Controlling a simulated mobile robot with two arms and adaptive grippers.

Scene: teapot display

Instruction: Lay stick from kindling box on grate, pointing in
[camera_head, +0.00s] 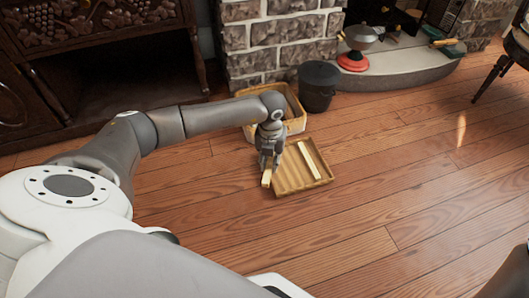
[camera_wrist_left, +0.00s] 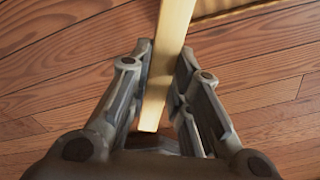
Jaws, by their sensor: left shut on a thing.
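My left gripper (camera_head: 268,163) is shut on a pale wooden stick (camera_head: 266,180) just left of the shallow wooden kindling box (camera_head: 288,182). In the left wrist view, the stick (camera_wrist_left: 170,45) runs lengthwise between the fingers (camera_wrist_left: 161,85), its near end between them and its far end past the top edge. Another pale stick (camera_head: 308,160) lies in the box. The fireplace opening (camera_head: 405,14) is at the top right; the grate cannot be made out clearly there. My right gripper is not in view.
A wicker basket (camera_head: 296,124) and a black bucket (camera_head: 318,88) stand behind the box. On the stone hearth (camera_head: 400,72) are a grey pot (camera_head: 360,38), a red round item (camera_head: 352,62) and a green-edged item with a wooden handle (camera_head: 447,46).

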